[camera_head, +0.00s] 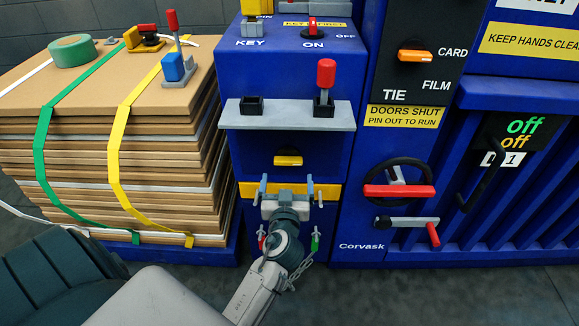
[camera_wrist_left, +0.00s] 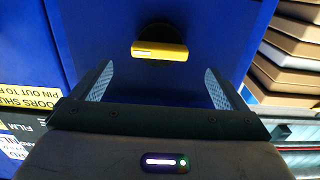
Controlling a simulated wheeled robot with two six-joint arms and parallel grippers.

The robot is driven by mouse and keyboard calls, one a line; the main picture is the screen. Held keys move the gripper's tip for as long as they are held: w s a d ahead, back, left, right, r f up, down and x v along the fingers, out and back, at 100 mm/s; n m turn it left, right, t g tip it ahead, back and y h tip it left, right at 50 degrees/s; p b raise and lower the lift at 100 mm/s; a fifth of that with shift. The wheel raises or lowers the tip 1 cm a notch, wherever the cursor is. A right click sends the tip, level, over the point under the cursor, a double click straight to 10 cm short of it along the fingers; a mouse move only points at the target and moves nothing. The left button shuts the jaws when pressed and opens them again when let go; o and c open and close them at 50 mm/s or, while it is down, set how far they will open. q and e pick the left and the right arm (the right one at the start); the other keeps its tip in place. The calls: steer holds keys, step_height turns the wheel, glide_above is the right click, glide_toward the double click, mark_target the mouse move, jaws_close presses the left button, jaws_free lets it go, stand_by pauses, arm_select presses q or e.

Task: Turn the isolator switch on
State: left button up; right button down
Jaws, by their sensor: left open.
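No label in view reads "isolator". A yellow switch handle (camera_head: 288,160) lies horizontal on the blue cabinet's front, over a dark round base. It also shows in the wrist view (camera_wrist_left: 160,50), level and just beyond my fingers. My left gripper (camera_head: 287,192) is open and empty below and in front of this handle. In the wrist view its two fingers (camera_wrist_left: 155,88) stand apart, with the handle between their lines and not touching them. A red knob (camera_head: 313,27) marked ON and OFF sits on the cabinet top. My right gripper is not in view.
A grey shelf (camera_head: 287,115) with a red-topped lever (camera_head: 326,78) juts out above the yellow handle. On the right panel are a black wheel with a red bar (camera_head: 399,191), a red-ended crank (camera_head: 433,234) and an orange selector (camera_head: 415,56). Strapped cardboard (camera_head: 90,160) stands left.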

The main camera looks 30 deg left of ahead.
mark_target(288, 164)
arm_select(q)
steer(key=x, duration=0.5)
steer(key=shift+w+a+p, duration=0.2)
steer(key=shift+w+p, duration=0.15)
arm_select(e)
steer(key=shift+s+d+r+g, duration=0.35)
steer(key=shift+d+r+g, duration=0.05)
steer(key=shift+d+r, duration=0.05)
arm_select(q)
steer(key=c, duration=1)
